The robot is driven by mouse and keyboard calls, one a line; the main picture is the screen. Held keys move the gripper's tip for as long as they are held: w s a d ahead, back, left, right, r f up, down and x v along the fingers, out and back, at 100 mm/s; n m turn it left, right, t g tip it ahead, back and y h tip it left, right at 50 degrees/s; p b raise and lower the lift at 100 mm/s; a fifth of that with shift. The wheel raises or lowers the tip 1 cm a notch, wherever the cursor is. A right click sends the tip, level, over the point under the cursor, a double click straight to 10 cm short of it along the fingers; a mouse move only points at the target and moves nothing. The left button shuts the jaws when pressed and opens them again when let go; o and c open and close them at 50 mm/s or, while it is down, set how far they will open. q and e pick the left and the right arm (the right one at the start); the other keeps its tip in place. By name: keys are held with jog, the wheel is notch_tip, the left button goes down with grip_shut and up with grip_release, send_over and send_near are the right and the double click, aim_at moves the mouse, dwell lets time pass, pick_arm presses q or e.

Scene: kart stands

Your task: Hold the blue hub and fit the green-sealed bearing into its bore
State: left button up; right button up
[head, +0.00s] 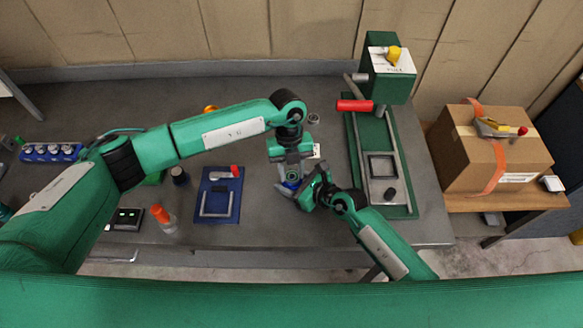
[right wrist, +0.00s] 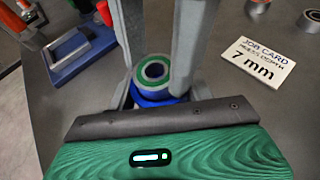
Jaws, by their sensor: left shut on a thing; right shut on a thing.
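The blue hub (right wrist: 152,98) is near the table's front edge, held in my right gripper (head: 304,190), which reaches it from the lower right. It also shows in the head view (head: 291,184). The bearing (right wrist: 169,82), with a green ring around its dark centre, is at the hub's top in the right wrist view. My left gripper (head: 289,168) comes down from above with its grey fingers on either side of the bearing. I cannot tell how deep the bearing is in the bore. The palm of my right gripper hides the hub's near side.
A blue fixture (head: 221,212) lies left on the table. A green press (head: 401,203) with a red-handled lever (head: 355,105) stands right. A cardboard box (head: 490,155) is beyond it. A blue rack (head: 50,158) is far left.

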pick_arm(q)
jog(key=shift+r, duration=0.15)
jog(key=o, duration=1.1)
pick_arm(e)
jog(key=shift+a, duration=0.1)
pick_arm(q)
jog(key=shift+s+d, duration=0.1)
pick_arm(e)
jog(key=shift+r, duration=0.1)
pick_arm(q)
jog(key=shift+r, duration=0.1)
jog(key=v, duration=1.2)
pick_arm(e)
jog(key=o, duration=1.3)
